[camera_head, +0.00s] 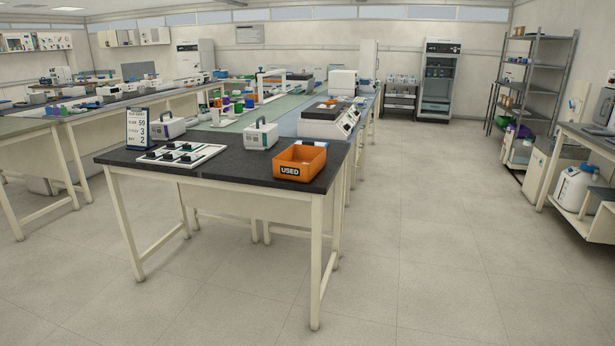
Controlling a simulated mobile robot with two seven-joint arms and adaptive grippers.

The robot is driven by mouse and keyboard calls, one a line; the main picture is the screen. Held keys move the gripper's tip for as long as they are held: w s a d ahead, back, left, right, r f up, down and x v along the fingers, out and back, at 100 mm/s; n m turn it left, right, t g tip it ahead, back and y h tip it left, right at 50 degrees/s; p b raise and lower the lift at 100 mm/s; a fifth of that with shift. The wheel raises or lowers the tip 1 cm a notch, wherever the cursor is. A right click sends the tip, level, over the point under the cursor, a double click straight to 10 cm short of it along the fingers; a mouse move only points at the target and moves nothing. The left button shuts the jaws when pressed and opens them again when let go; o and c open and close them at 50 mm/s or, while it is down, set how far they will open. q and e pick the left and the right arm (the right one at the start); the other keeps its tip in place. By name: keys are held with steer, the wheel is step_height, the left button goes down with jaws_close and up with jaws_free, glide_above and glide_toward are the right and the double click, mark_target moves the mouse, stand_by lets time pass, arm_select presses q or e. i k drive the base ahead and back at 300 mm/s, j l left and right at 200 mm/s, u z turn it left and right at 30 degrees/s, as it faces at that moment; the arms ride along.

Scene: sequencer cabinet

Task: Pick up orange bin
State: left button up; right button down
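The orange bin (301,162) sits upright on the black-topped table (240,184), close to its right edge. It is an open box with a dark label reading "USED" on its front. Its inside looks empty from here. Neither of my grippers is in the picture.
On the same table are a white tray with dark items (180,155), a grey-white box with a handle (261,135) and a sign with numbers (138,129). Open floor (430,240) lies in front and to the right. Shelving (540,80) and a side bench stand at right.

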mark_target(288, 165)
steer(key=i+j, duration=0.3)
steer(key=i+l, duration=0.1)
steer(key=i, duration=0.25)
steer(key=i+l, duration=0.1)
steer(key=i, duration=0.3)
